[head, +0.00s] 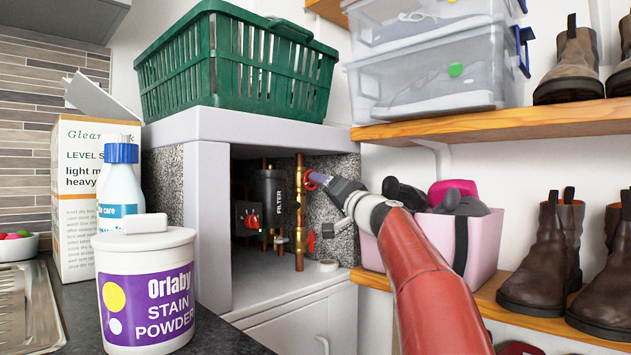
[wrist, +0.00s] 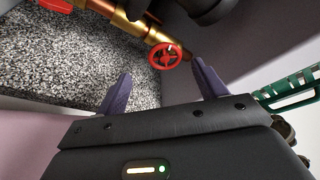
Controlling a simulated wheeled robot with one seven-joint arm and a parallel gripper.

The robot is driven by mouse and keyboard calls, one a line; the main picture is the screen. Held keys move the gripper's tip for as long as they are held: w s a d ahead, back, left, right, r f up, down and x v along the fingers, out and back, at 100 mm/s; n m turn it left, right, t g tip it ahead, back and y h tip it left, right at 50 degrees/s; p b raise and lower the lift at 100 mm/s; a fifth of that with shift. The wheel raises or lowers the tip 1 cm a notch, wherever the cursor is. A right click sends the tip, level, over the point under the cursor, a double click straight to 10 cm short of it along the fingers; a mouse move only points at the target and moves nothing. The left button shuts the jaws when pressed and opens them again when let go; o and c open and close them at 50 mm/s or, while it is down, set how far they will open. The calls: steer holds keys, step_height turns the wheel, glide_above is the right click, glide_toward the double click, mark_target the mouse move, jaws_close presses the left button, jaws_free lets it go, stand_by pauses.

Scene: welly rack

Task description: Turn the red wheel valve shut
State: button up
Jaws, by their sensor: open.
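The red wheel valve (wrist: 165,56) is a small spoked handwheel on a brass and copper pipe. In the wrist view it lies just beyond my fingertips, roughly between their lines. My gripper (wrist: 161,70) is open, with its two purple fingers apart and nothing between them. In the head view my gripper (head: 325,181) reaches into the cupboard from the right, its tips close to the wheel (head: 311,183). The fingers partly hide the wheel there. I cannot tell whether they touch it.
The copper pipe (head: 300,215) stands inside the cupboard beside a black filter (head: 271,200). A red lever handle (head: 311,242) sits lower on the pipework. A pink bin (head: 483,243) stands right of the opening. A green basket (head: 240,65) rests on top.

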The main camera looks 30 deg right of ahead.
steer(key=w+r+n+y+p, duration=0.1)
steer(key=w+n+p, duration=0.1)
steer(key=n, duration=0.1)
steer(key=w+r+n+y+p, duration=0.1)
steer(key=w+n+y, duration=0.1)
steer(key=n, duration=0.1)
steer(key=w+a+r+n+y+p, duration=0.1)
steer(key=w+n+p, duration=0.1)
steer(key=w+n, duration=0.1)
steer(key=shift+n+t+p, duration=0.3)
steer(key=shift+t+p, duration=0.05)
steer(key=shift+t, duration=0.05)
steer(key=c, duration=1)
steer(key=shift+f+b, duration=0.1)
steer(key=shift+b, duration=0.2)
